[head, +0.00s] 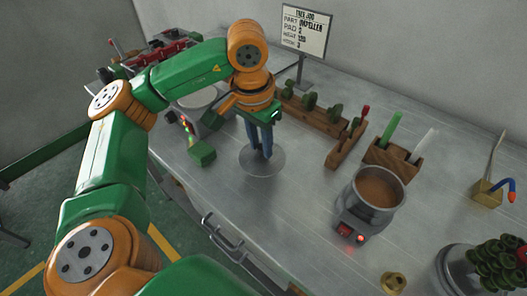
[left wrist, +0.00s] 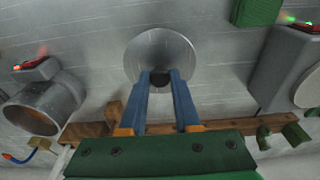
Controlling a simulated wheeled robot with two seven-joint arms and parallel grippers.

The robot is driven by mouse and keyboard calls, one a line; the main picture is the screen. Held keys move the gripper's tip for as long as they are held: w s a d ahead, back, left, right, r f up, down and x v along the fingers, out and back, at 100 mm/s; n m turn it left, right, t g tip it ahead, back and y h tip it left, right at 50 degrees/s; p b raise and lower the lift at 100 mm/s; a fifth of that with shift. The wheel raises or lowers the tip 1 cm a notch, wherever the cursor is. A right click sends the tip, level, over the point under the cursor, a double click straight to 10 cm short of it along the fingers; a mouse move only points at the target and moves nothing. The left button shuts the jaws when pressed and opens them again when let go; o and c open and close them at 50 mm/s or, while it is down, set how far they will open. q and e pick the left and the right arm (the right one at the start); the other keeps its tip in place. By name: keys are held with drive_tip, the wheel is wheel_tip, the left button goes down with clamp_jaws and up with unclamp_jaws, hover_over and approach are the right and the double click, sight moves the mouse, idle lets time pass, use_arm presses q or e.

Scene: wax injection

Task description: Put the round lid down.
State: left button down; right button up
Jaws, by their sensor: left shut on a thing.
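The round lid (head: 252,166) is a flat grey metal disc at the middle of the bench in the head view. My left gripper (head: 266,154) points down over it with blue fingers. In the left wrist view the lid (left wrist: 162,48) lies beyond the fingertips, and my left gripper (left wrist: 160,80) is shut on its small dark knob. The lid looks level and at or very close to the bench top; I cannot tell whether it touches. My right gripper is not in view.
A pot of brown wax (head: 378,188) on a heater stands right of the lid. A green block (head: 202,153) lies to its left. Wooden racks (head: 310,113) stand behind. A job sign (head: 304,32) is at the back. The bench is clear in front of the lid.

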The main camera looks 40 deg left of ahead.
sight(259, 148)
use_arm(q)
drive_tip(key=f, duration=0.2)
drive_tip(key=w+f, duration=0.1)
drive_tip(key=f, duration=0.1)
drive_tip(key=shift+w+a+f, duration=0.1)
drive_tip(key=shift+f, duration=0.15)
drive_tip(key=shift+f, duration=0.1)
drive_tip(key=shift+f, duration=0.15)
drive_tip(key=c, duration=0.6)
unclamp_jaws()
drive_tip(key=shift+r, duration=0.25)
drive_tip(key=r, duration=0.4)
drive_tip(key=s+r+p, duration=0.1)
drive_tip(key=r, duration=0.7)
drive_tip(key=shift+s+p, duration=0.3)
drive_tip(key=shift+p, duration=0.05)
